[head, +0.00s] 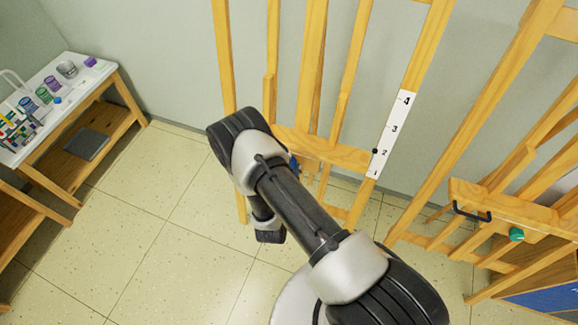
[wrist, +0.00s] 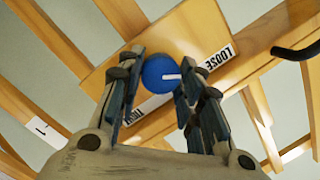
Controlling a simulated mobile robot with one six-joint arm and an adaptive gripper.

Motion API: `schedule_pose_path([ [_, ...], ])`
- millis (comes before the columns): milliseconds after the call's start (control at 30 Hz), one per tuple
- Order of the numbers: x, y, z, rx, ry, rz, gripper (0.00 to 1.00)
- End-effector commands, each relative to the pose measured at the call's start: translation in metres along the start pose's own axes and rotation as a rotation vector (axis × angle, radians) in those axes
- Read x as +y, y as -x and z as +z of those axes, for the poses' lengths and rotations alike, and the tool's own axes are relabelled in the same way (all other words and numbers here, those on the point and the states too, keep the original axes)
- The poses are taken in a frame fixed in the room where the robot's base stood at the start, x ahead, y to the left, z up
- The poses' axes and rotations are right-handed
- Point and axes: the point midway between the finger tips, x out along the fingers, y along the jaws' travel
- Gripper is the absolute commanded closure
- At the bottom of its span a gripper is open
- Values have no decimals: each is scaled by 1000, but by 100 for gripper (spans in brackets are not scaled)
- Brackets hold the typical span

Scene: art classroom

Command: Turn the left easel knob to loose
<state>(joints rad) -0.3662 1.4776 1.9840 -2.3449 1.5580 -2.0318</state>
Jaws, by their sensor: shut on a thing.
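The left easel knob (wrist: 159,72) is round and blue, with a white pointer line facing right in the wrist view. A "LOOSE" label (wrist: 215,59) sits to its right; the pointer faces roughly that side. A second label (wrist: 146,106), below the knob, is partly covered by a finger and hard to read. My gripper (wrist: 163,58) has one finger on each side of the knob and is shut on it. In the head view, only a sliver of the blue knob (head: 294,164) shows beside my arm, on the left wooden easel (head: 348,155). My fingers are hidden there.
A white scale strip (head: 393,134) numbered 1 to 4 runs up the left easel. Another easel at right has a black handle (head: 471,212) and a green knob (head: 516,235). A supply table (head: 99,72) stands at left. Tiled floor (head: 150,210) is open between.

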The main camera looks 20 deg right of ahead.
Motion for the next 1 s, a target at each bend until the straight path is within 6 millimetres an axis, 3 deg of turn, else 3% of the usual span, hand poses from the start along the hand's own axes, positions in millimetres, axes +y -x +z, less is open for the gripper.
schedule_pose_path([
  [700,-1,0,0,-3,76,12,90],
  [733,-1,0,0,-3,76,12,66],
  [1000,-1,0,0,-4,76,12,48],
])
